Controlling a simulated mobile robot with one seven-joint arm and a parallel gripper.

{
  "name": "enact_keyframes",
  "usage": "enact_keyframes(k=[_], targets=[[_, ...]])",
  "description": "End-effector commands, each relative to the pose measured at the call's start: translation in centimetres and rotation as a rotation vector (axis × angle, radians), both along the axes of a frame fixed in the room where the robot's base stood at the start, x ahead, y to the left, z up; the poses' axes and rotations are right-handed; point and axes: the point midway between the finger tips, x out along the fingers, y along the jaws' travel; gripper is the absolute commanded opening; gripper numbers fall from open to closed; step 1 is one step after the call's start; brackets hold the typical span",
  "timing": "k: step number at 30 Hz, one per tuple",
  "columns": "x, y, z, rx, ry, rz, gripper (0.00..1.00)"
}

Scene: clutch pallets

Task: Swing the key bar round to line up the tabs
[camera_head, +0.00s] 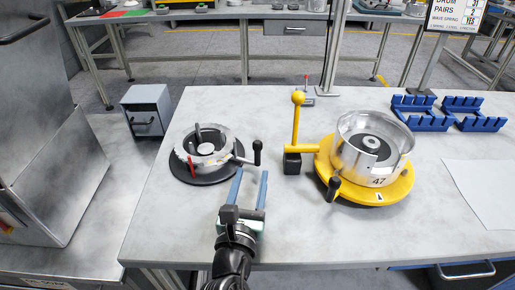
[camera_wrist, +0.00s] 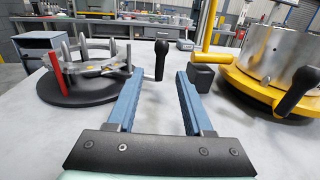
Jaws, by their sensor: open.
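On the left, a round fixture with a black base (camera_head: 190,175) carries a silver ring (camera_head: 183,151) with upright posts and a red pin (camera_head: 192,166). A bar (camera_head: 243,159) reaches right from it to an upright black handle (camera_head: 257,152); I take this as the key bar. My gripper (camera_head: 250,174) is open and empty, its blue fingers pointing at the handle. In the wrist view the handle (camera_wrist: 161,58) appears between the fingertips (camera_wrist: 160,76), seemingly just beyond them. Tab alignment is too small to tell.
To the right, a yellow fixture (camera_head: 391,196) holds a silver drum (camera_head: 385,165) marked 47. It has a yellow ball-topped lever (camera_head: 297,120), a black block (camera_head: 292,164) and a black handle (camera_head: 333,188). Blue racks (camera_head: 425,122) and a white sheet (camera_head: 485,190) lie farther right. The front bench is clear.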

Motion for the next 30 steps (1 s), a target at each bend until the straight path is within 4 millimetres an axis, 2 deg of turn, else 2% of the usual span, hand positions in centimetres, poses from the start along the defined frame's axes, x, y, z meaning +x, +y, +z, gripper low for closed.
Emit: enact_keyframes(k=[1,6,13,18,27,30], targets=[[1.1,-0.3,0.2,0.001,-0.003,-0.003,0.51],[4.3,-0.8,0.0,0.002,-0.002,-0.003,0.51],[7.3,-1.2,0.0,0.002,-0.001,-0.002,0.51],[8.3,-1.4,0.0,0.003,0.000,-0.002,0.51],[8.5,-1.4,0.1,0.003,0.000,-0.002,0.51],[8.5,-1.4,0.1,0.003,0.000,-0.002,0.35]])
